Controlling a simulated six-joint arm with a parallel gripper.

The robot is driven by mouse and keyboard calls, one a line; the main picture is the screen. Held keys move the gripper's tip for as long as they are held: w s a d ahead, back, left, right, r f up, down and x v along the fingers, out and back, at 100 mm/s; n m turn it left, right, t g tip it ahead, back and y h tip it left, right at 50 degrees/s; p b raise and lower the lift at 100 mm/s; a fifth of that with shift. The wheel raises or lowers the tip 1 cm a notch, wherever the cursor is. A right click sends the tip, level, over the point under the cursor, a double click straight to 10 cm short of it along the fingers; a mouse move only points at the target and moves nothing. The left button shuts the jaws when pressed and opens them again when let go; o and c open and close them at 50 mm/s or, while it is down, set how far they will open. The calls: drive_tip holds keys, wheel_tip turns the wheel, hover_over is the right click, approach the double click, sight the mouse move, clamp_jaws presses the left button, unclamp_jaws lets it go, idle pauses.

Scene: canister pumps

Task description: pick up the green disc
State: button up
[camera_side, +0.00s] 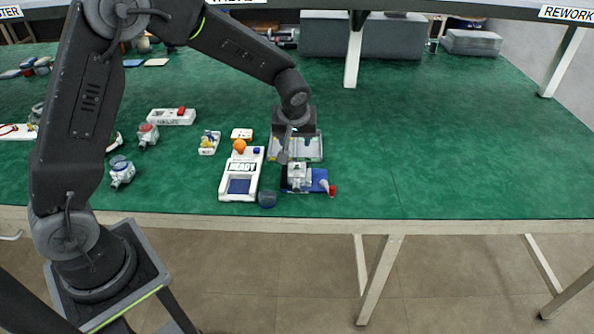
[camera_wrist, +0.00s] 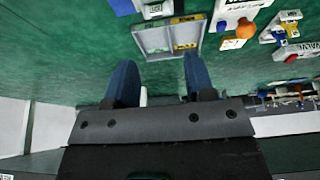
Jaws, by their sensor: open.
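I cannot make out a green disc in either view; against the green mat (camera_side: 440,130) it may be hard to tell or hidden. My gripper points down over a shallow pale tray (camera_side: 315,147) in the side view, where the fingers are small and partly hidden. In the wrist view my gripper (camera_wrist: 158,72) shows two dark blue fingers well apart with nothing between them.
A white READY panel (camera_side: 241,190) with an orange knob (camera_side: 239,146) stands left of the tray. A blue base (camera_side: 318,183) carrying a pale canister part (camera_side: 299,176) is in front. The mat to the right is clear.

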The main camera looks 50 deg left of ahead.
hover_over(297, 163)
drive_tip(key=s+d, duration=0.1)
drive_tip(key=s, duration=0.1)
drive_tip(key=f, duration=0.5)
drive_tip(key=shift+w, duration=0.2)
drive_tip(key=shift+d+x, duration=0.2)
drive_tip(key=shift+x, duration=1.15)
drive_tip(key=shift+d+x, duration=0.2)
drive_tip(key=shift+x, duration=1.2)
drive_tip(key=shift+f, duration=0.1)
drive_tip(key=shift+s, duration=0.1)
clamp_jaws()
